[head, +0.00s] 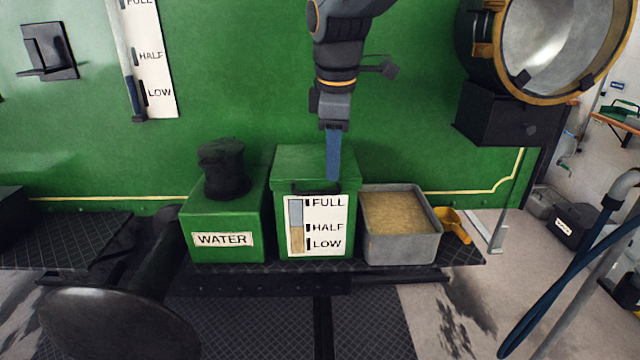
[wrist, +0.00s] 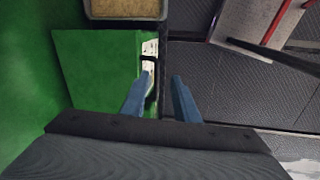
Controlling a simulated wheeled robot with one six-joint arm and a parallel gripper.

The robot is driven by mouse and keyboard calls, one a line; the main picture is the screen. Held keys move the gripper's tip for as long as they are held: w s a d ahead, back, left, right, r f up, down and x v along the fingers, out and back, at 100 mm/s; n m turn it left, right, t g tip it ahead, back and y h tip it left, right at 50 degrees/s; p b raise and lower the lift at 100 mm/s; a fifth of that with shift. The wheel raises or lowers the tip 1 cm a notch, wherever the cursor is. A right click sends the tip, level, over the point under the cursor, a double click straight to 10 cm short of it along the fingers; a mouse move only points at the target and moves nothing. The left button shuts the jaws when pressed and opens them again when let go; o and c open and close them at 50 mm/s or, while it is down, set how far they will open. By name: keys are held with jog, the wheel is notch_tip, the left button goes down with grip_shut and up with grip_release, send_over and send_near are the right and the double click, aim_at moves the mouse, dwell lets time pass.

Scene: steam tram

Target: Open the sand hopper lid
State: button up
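The sand hopper (head: 282,235) is a green box with a FULL/HALF/LOW gauge (head: 317,226) on its front. Its green lid (head: 300,162) is shut, with a dark handle (head: 315,187) along the front edge. The lid also shows in the wrist view (wrist: 95,70). My gripper (head: 333,178) points down at the lid's front edge, right of the handle's middle. In the wrist view my gripper (wrist: 162,78) has its two blue fingers apart, one over the lid and one beyond its front edge. I cannot tell whether they touch the handle.
A green WATER box (head: 225,220) with a black cap (head: 224,168) stands left of the hopper. A grey bin of sand (head: 400,215) stands close on its right, with a yellow scoop (head: 453,224) beyond. A large lamp (head: 545,45) hangs upper right. The green tram wall is behind.

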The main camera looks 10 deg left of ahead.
aim_at(320, 182)
jog(key=shift+n, duration=0.7)
jog(key=a+f, duration=0.1)
jog(key=f, duration=0.1)
jog(key=a+f+p, duration=0.1)
jog(key=f, duration=0.1)
jog(key=w+a+f+p, duration=0.1)
jog(key=f, duration=0.1)
jog(key=shift+c, duration=0.4)
grip_shut()
